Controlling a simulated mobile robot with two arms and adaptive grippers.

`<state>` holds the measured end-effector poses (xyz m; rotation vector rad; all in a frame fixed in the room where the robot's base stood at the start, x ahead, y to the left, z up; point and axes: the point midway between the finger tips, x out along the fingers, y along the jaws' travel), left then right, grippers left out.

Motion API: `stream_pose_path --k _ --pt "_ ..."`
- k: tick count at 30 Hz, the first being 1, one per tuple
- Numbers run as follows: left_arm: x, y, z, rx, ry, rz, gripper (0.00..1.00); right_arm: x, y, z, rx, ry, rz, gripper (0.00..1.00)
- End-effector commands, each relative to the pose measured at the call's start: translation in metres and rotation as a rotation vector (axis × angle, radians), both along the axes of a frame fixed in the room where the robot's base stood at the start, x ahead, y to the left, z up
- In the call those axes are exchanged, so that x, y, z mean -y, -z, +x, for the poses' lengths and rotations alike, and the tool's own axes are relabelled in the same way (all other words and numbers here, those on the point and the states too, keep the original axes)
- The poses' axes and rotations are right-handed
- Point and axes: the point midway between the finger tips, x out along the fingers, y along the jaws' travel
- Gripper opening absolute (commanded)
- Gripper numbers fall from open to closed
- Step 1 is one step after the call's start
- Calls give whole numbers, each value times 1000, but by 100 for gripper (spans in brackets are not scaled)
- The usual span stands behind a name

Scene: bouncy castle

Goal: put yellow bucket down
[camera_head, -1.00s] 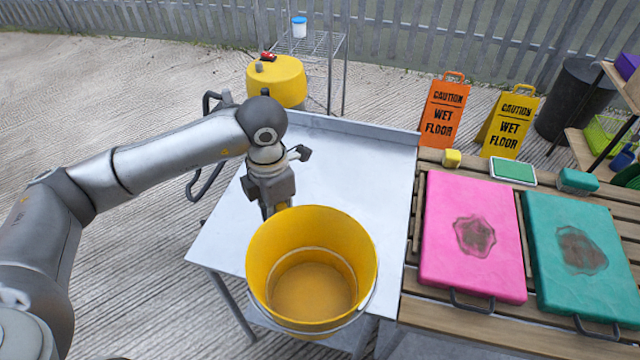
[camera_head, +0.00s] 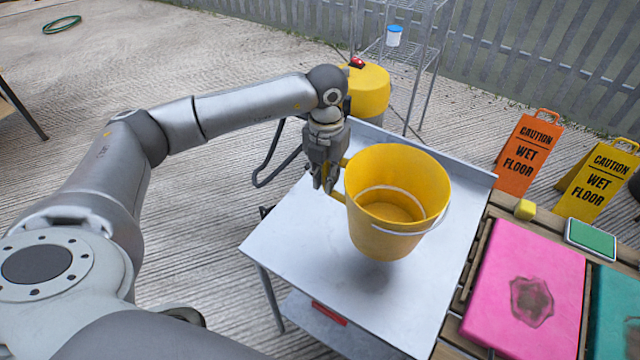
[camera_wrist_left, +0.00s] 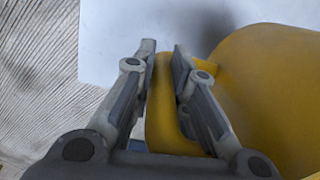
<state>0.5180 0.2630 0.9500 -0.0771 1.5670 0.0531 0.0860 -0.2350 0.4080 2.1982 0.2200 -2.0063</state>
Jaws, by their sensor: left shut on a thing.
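The yellow bucket (camera_head: 397,235) is upright and empty over the metal table (camera_head: 300,245), its thin wire handle hanging down on the near right side. A soft shadow lies on the table below it, and it looks a little above the surface. My left gripper (camera_head: 330,185) is at the bucket's left side, shut on a yellow part that sticks out there. In the left wrist view the gripper's fingers (camera_wrist_left: 165,60) are beside that yellow part, and the bucket wall (camera_wrist_left: 270,90) fills the right. The exact grip contact is partly hidden. My right gripper is not in view.
The table is clear around the bucket, with a raised back edge. A slatted wooden table at right holds a pink pad (camera_head: 525,290), a teal pad (camera_head: 612,315) and a yellow sponge (camera_head: 525,209). A yellow machine (camera_head: 367,90) stands behind. A red object (camera_head: 330,313) lies below.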

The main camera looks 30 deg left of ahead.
Motion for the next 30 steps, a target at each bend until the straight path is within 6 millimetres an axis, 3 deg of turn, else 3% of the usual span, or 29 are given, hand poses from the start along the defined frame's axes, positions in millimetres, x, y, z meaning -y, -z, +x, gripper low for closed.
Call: stream_pose_path --k 6,15,21,30 --pt "-31 36 14 -1 -1 0 0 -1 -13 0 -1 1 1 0" --pt "-48 61 22 -1 0 0 0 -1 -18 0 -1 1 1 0" --pt "-47 88 22 1 3 -2 0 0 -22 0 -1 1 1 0" --pt "-47 91 22 3 3 -2 0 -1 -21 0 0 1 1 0"
